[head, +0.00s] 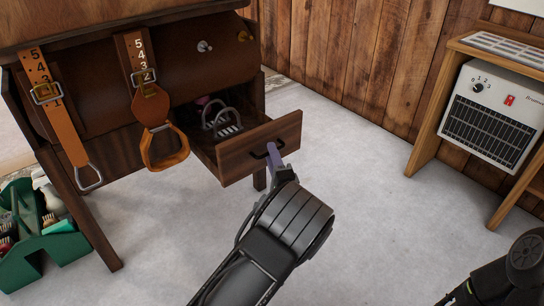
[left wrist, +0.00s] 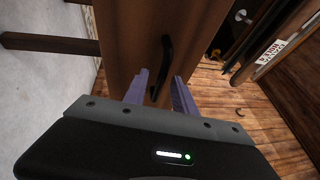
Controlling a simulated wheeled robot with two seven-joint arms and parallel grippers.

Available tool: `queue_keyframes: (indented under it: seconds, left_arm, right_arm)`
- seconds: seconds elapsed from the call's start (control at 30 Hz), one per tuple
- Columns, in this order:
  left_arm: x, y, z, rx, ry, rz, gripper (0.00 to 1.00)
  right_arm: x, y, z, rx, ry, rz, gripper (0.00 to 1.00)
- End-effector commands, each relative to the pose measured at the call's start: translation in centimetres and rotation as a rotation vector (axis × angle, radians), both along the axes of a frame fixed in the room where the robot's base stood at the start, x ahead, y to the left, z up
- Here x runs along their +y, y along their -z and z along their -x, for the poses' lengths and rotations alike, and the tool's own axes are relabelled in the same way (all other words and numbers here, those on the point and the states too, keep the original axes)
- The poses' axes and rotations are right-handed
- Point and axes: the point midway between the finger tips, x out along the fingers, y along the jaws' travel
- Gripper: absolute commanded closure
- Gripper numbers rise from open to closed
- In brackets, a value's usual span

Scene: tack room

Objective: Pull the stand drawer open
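The wooden stand drawer (head: 238,155) sticks out from the stand (head: 195,92), pulled open so that its inside shows. Its dark handle (head: 266,151) is on the front panel, and it also shows in the left wrist view (left wrist: 168,50). My left gripper (head: 272,152) is at the handle. In the left wrist view its two purple fingers (left wrist: 160,78) stand apart on either side of the handle, with a gap showing, so it looks open around it. My right gripper is not in view; only part of my right arm shows at the lower right.
Metal pieces (head: 222,122) lie in the drawer. Stirrup leathers with stirrups (head: 165,145) hang left of it on the stand. A green tote (head: 45,255) stands at the lower left. A white heater (head: 493,113) sits in a wooden frame at right. Grey floor between is clear.

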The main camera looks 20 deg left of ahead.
Motion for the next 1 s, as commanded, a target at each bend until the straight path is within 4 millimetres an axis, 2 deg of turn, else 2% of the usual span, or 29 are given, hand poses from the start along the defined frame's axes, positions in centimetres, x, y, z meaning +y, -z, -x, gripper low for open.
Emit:
queue_keyframes:
  seconds: [0.23,0.63,1.0]
  left_arm:
    - [-0.8,0.1,1.1,0.002,0.002,0.001,0.68]
    - [-3.9,1.1,6.0,0.001,0.002,0.0,0.68]
    - [-4.1,1.4,6.5,0.0,0.0,0.0,0.68]
  right_arm:
    - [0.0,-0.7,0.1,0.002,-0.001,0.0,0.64]
    - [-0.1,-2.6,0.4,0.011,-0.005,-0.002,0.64]
    - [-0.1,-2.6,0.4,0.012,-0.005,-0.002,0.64]
